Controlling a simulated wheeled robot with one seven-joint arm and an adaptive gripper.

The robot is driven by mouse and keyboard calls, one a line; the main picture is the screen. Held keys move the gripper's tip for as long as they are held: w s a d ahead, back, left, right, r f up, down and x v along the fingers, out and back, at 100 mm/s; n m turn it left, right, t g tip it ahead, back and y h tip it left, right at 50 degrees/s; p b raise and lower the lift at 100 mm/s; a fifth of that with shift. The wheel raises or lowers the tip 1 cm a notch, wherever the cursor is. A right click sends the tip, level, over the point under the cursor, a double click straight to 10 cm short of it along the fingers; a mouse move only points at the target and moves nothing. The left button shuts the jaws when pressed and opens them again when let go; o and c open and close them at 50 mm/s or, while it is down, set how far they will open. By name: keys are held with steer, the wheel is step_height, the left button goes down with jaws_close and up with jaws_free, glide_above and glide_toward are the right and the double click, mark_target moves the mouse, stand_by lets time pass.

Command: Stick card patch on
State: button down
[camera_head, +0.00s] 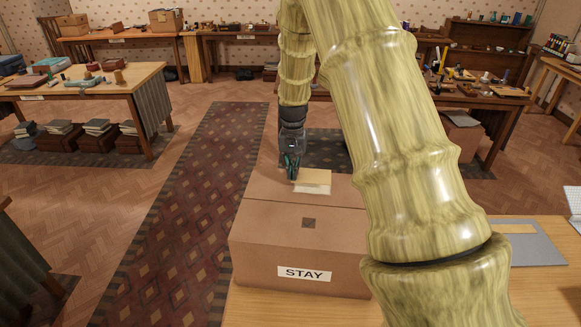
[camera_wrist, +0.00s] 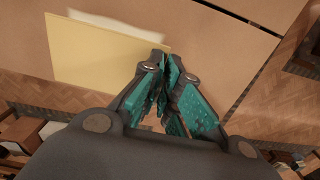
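A pale yellow card patch (camera_head: 314,176) is at the far part of the top of a brown cardboard box (camera_head: 265,215). My gripper (camera_head: 291,176) is at the card's left edge in the head view. In the wrist view my gripper (camera_wrist: 166,62) has its teal fingertips pinched together at one corner of the card (camera_wrist: 100,55). The card spreads left from the fingertips and overhangs the box's edge in that view. A paler area (camera_wrist: 115,28) on the box top is partly covered by the card. Whether the card touches the box is unclear.
The box carries a "STAY" label (camera_head: 305,273) and a small dark square (camera_head: 309,223), and stands on a wooden table (camera_head: 280,310). A grey board (camera_head: 525,244) lies at right. A patterned rug (camera_head: 185,215) and cluttered tables are beyond. My arm hides the box's right side.

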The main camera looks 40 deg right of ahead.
steer(key=shift+s+a+f, duration=0.1)
steer(key=shift+s+f, duration=0.1)
steer(key=shift+s, duration=0.9)
steer(key=w+f+b, duration=0.1)
steer(key=w+f, duration=0.1)
steer(key=shift+f, duration=0.4)
steer(key=shift+s, duration=0.25)
steer(key=shift+s+r, duration=0.3)
steer(key=shift+s, duration=0.05)
steer(key=shift+w+f, duration=0.35)
steer(key=shift+w, duration=0.1)
steer(key=shift+s+r, duration=0.1)
steer(key=shift+s, duration=0.2)
steer(key=shift+w+f, duration=0.2)
steer(key=shift+f, duration=0.1)
steer(key=shift+s+f, duration=0.1)
steer(key=shift+s, duration=0.05)
